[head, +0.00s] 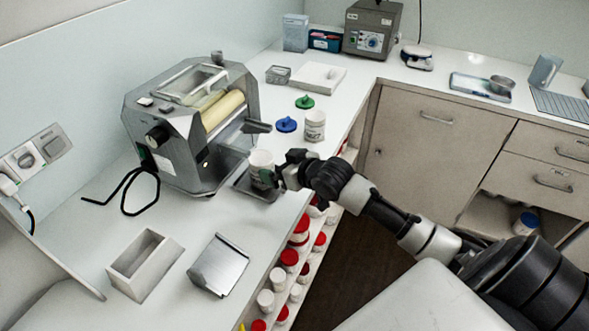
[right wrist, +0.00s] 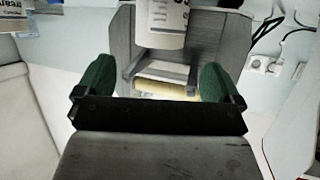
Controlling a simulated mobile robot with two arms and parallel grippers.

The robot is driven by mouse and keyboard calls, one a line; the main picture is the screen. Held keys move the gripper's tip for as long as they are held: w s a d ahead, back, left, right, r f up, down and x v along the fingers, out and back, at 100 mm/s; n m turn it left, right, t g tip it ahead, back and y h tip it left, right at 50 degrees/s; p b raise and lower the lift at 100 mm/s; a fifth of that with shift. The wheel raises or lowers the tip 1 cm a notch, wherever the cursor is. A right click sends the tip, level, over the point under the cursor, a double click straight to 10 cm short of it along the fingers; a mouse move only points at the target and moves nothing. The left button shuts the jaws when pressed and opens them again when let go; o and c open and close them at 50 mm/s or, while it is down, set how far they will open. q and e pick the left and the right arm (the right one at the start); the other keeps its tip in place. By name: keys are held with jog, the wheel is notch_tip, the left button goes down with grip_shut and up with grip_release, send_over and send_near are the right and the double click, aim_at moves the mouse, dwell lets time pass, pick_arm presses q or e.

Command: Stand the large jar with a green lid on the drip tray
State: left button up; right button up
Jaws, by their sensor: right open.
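A white labelled jar (head: 261,160) stands upright at the drip tray (head: 243,186), in front of the mill's rollers. It appears to rest on the tray, but its base is partly hidden. No green lid shows on it. My right gripper (head: 281,176) is open right beside this jar, on its right. In the right wrist view the green finger pads (right wrist: 157,82) are apart and the white jar (right wrist: 161,22) shows beyond them, between their lines. A green lid (head: 304,102) lies on the counter. My left gripper is not in view.
The steel mill (head: 185,125) stands behind the tray. A second white jar (head: 315,126) and a blue lid (head: 286,124) are on the counter farther back. A grey open box (head: 145,262) and a metal scoop-like plate (head: 219,265) lie at the front. Red- and white-lidded jars fill shelves below.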

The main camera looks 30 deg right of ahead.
jog(key=v, duration=0.5)
jog(key=shift+s+r, duration=0.15)
jog(key=shift+s, duration=0.05)
